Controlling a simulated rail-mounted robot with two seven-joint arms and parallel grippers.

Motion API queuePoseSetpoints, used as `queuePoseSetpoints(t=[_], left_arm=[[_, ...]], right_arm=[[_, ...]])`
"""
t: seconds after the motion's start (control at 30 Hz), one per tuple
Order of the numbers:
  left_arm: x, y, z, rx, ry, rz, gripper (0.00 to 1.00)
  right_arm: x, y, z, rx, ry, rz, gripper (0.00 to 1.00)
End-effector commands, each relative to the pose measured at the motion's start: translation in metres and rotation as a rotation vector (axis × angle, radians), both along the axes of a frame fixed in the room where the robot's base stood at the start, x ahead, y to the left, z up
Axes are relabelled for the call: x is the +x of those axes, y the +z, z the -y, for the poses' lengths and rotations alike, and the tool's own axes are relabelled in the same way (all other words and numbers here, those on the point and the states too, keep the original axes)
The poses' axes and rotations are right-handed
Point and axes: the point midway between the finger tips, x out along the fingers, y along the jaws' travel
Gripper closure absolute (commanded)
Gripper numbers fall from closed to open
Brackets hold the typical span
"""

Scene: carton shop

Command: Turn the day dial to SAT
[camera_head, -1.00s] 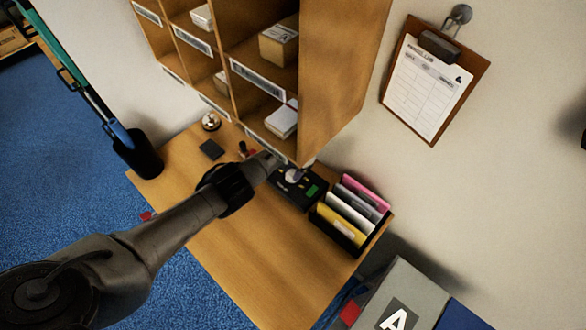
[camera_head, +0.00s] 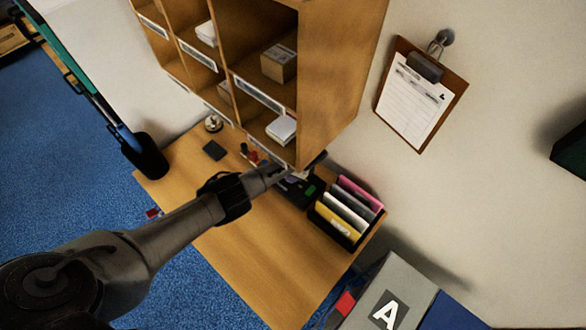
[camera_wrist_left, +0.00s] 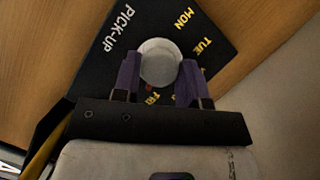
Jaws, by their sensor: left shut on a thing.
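The day dial is a pale round knob (camera_wrist_left: 160,60) on a black panel (camera_wrist_left: 125,28) in the left wrist view. Yellow MON and TUE show at its upper right, part of FRI shows below it, and white PICK-UP is at the left. SAT is not visible. A small red mark shows at the knob's lower edge. My left gripper (camera_wrist_left: 159,78) is shut on the knob, with one purple finger on each side. In the head view my left gripper (camera_head: 298,173) covers the knob on the black box (camera_head: 293,192). My right gripper is not in view.
A file holder (camera_head: 345,212) with coloured folders stands just right of the box. The wooden pigeonhole shelf (camera_head: 335,75) overhangs close behind the gripper. A bell (camera_head: 213,123) and a dark pad (camera_head: 214,150) lie at the desk's left. The desk's front (camera_head: 265,255) is clear.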

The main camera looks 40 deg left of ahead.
Motion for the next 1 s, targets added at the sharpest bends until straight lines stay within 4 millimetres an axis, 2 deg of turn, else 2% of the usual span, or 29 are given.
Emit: queuePoseSetpoints(t=[0.1, 0.5, 1.0], left_arm=[[-0.001, 0.003, 0.0, 0.0, -0.106, 0.0, 0.84], [-0.003, 0.001, 0.001, 0.0, -0.381, -0.001, 0.84], [-0.003, 0.0, 0.001, -0.001, -0.495, 0.0, 0.84]], right_arm=[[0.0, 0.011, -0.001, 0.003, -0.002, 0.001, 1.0], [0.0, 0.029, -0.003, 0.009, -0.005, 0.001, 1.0], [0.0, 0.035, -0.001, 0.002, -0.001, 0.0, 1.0]])
